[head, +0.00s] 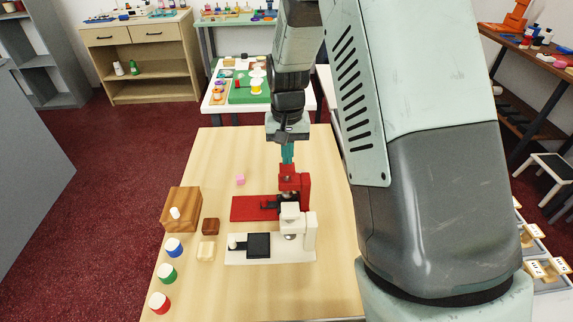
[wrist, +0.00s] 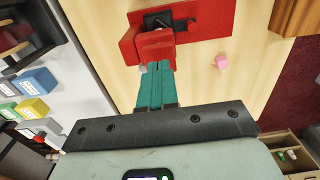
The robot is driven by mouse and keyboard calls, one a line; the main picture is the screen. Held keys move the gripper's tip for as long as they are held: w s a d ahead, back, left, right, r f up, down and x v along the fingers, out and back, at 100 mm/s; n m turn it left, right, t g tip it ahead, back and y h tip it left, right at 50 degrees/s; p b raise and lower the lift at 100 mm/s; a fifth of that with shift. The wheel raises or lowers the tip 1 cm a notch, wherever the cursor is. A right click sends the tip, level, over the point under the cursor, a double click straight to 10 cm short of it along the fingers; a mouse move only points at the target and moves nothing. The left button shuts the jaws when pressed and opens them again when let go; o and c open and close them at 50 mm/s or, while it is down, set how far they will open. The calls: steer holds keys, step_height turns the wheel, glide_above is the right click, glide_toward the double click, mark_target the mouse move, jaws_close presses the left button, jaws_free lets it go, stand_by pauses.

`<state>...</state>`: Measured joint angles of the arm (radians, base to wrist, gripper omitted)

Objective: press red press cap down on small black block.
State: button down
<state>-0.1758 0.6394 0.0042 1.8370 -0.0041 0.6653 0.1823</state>
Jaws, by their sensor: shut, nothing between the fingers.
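The red press stands on the wooden table, with its red press cap (head: 289,171) at the top of its post and its flat red base (head: 245,209) reaching left. A small black block (head: 268,204) lies on that base beside the post, partly hidden; it also shows in the wrist view (wrist: 155,20). My gripper (head: 287,159) is shut and empty, its teal fingers pointing down at the cap. In the wrist view the fingertips (wrist: 157,66) meet the edge of the red cap (wrist: 156,45). I cannot tell whether they touch it or hover just over it.
A white press (head: 304,236) with a black pad (head: 258,245) stands just in front. A pink cube (head: 240,180), a wooden block (head: 181,209), small brown and pale blocks, and several capped bottles are to the left. The table's front middle is clear.

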steer(key=shift+f, duration=1.4)
steer(key=shift+r, duration=0.1)
stand_by(0.4)
steer(key=shift+r, duration=3.95)
steer(key=s+d+r+t, duration=0.1)
steer(key=s+d+r, duration=0.1)
steer(key=s+r, duration=0.4)
steer(key=s+d+r+t, duration=0.1)
steer(key=s+d+r, duration=0.15)
steer(key=r, duration=0.65)
steer(key=s+d+r+t, duration=0.1)
steer(key=s+r, duration=0.1)
steer(key=s, duration=0.7)
steer(key=s+d+r+t, duration=0.2)
steer(key=s+r, duration=0.1)
steer(key=s, duration=0.6)
steer(key=shift+s+d+r+t, duration=0.2)
steer(key=shift+d+r+t, duration=0.05)
steer(key=shift+d+t, duration=0.05)
